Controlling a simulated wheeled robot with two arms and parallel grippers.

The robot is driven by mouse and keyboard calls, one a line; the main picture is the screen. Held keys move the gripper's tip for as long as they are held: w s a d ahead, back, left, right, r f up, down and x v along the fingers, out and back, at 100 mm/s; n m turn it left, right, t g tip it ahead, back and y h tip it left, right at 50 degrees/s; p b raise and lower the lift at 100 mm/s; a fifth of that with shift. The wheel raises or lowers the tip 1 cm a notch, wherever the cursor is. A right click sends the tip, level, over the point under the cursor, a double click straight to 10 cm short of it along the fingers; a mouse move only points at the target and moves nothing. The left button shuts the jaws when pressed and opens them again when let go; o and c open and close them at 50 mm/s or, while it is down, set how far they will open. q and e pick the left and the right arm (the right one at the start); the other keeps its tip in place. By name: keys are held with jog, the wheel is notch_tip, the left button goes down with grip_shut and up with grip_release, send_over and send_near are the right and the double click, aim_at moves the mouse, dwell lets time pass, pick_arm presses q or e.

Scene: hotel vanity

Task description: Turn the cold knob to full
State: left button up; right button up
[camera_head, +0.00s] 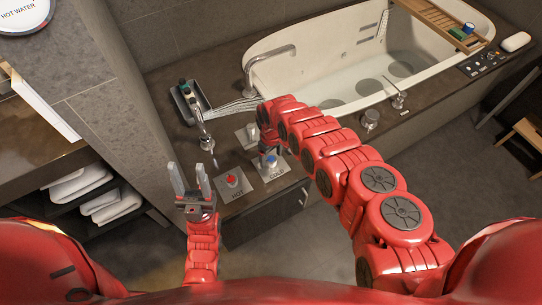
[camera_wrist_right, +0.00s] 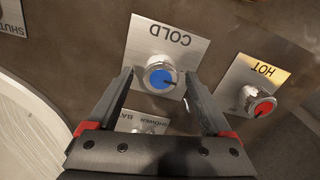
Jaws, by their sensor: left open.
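The cold knob (camera_wrist_right: 160,75) has a blue face and a silver rim, on a square plate marked COLD (camera_wrist_right: 170,38). In the head view the blue cold knob (camera_head: 270,160) shows just below my right arm's end. My right gripper (camera_wrist_right: 159,73) is open in the right wrist view, one finger on each side of the cold knob, with gaps visible; depth to the knob is unclear. In the head view it is mostly hidden by its arm. My left gripper (camera_head: 188,167) is open and empty, left of the red hot knob (camera_head: 231,180).
The hot knob also shows in the right wrist view (camera_wrist_right: 263,106), right of the cold knob. A plate marked SHOWER (camera_wrist_right: 141,122) is partly behind the right gripper. A faucet (camera_head: 205,140) and dark tray (camera_head: 188,101) stand left; the bathtub (camera_head: 300,40) lies behind.

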aim_at(271, 158)
jog(key=shift+a+r, duration=0.1)
jog(key=shift+r, duration=0.45)
notch_tip(271, 158, up, 16)
jog(key=p, duration=0.2)
jog(key=shift+r, duration=0.2)
